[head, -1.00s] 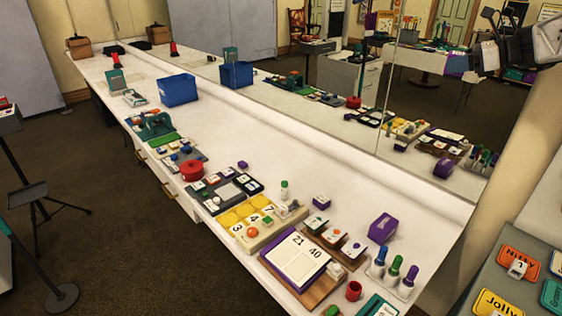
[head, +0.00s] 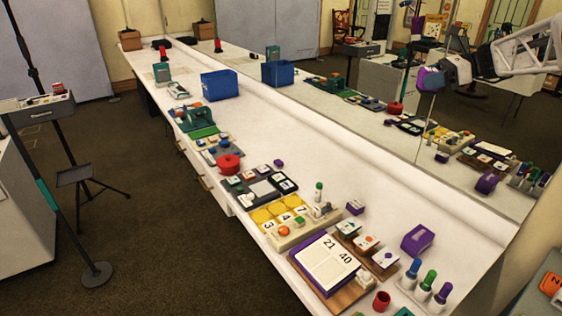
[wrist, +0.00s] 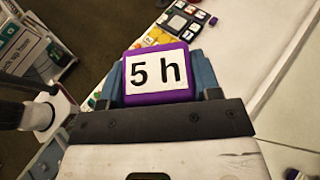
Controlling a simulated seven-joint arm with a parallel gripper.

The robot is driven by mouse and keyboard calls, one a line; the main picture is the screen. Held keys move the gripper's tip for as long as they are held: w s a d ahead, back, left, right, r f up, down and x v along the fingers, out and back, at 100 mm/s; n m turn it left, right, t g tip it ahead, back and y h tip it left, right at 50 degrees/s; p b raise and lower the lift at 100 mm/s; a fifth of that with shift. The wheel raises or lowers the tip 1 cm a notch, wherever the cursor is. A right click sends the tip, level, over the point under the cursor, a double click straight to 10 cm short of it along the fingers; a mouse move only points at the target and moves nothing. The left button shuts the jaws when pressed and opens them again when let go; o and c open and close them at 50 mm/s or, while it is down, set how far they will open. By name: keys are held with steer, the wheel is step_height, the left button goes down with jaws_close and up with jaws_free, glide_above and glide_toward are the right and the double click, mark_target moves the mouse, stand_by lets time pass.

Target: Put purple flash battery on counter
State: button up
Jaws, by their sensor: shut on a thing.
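The purple flash battery (wrist: 158,74) has a white label reading "5 h". In the wrist view it sits between the blue-grey fingers of my gripper (wrist: 160,80), which is shut on it. In the head view my gripper (head: 442,76) is at the upper right with the purple battery (head: 430,79) at its tip, held in the air before the mirror. The long white counter (head: 330,165) runs from the far left to the lower right. It also shows at the right of the wrist view (wrist: 250,65).
The near counter edge is crowded: yellow number tiles (head: 280,212), a purple-edged number board (head: 325,262), a purple block (head: 417,239), and coloured markers (head: 428,281). A blue bin (head: 219,85) stands farther back. The strip along the mirror is mostly clear.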

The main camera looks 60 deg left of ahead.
step_height(320, 180, down, 38)
steer(key=shift+r, duration=0.2)
steer(key=shift+f, duration=3.1)
steer(key=shift+f, duration=0.1)
steer(key=shift+f, duration=1.8)
steer(key=shift+f, duration=0.1)
steer(key=o, duration=1.1)
